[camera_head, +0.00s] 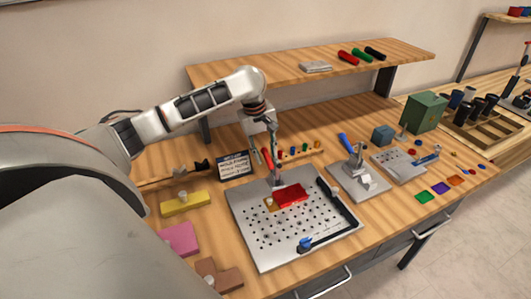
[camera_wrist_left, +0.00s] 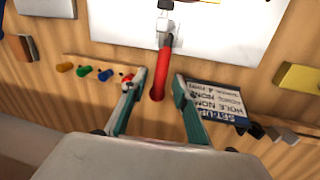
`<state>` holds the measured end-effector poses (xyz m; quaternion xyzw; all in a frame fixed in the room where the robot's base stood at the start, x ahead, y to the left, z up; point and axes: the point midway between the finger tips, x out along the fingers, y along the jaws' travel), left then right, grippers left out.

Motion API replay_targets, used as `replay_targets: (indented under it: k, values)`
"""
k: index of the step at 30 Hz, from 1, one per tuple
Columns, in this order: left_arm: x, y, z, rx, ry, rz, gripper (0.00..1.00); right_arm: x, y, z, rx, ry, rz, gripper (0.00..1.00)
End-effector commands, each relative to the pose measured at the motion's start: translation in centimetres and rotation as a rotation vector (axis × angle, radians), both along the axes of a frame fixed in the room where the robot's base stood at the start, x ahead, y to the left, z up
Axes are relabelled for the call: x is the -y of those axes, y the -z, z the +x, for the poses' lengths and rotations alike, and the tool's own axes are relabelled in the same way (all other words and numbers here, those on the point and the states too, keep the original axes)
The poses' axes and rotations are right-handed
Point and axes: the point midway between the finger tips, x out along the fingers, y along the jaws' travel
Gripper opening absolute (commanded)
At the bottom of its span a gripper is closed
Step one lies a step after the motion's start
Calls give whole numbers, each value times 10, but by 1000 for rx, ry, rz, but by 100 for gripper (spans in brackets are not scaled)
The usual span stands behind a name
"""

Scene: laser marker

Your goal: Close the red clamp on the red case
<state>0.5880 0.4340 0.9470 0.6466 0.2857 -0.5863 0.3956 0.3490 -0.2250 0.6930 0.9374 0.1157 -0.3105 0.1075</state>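The red clamp (camera_head: 267,158) stands at the back edge of the perforated metal plate (camera_head: 252,222), its red handle raised. The red case (camera_head: 291,196) lies on the plate just in front of the clamp's metal base. My left gripper (camera_head: 268,146) comes down from above at the handle and partly hides it. In the left wrist view the fingers of the left gripper (camera_wrist_left: 159,77) are spread, with the red handle (camera_wrist_left: 158,85) between them and a gap on both sides. The case is not clearly seen there. My right gripper is not in view.
A blue-handled clamp (camera_head: 346,144) on its own plate stands to the right. A set-up sign (camera_head: 236,166) and a rack of coloured pegs (camera_head: 300,152) stand behind the perforated plate. A raised shelf (camera_head: 300,62) spans the back. Yellow (camera_head: 184,203) and pink (camera_head: 179,239) blocks lie left.

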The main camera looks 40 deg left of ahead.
Motion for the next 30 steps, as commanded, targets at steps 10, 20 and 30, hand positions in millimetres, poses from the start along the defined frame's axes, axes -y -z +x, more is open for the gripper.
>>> replay_targets:
  k: [10, 20, 30]
  values:
    - [0, 0, 0, 1, 0, 1, 0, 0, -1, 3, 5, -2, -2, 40]
    - [1, -3, -1, 19, 2, 38, 0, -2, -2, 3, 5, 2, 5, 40]
    - [12, -15, -6, 120, 6, 228, 0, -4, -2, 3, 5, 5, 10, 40]
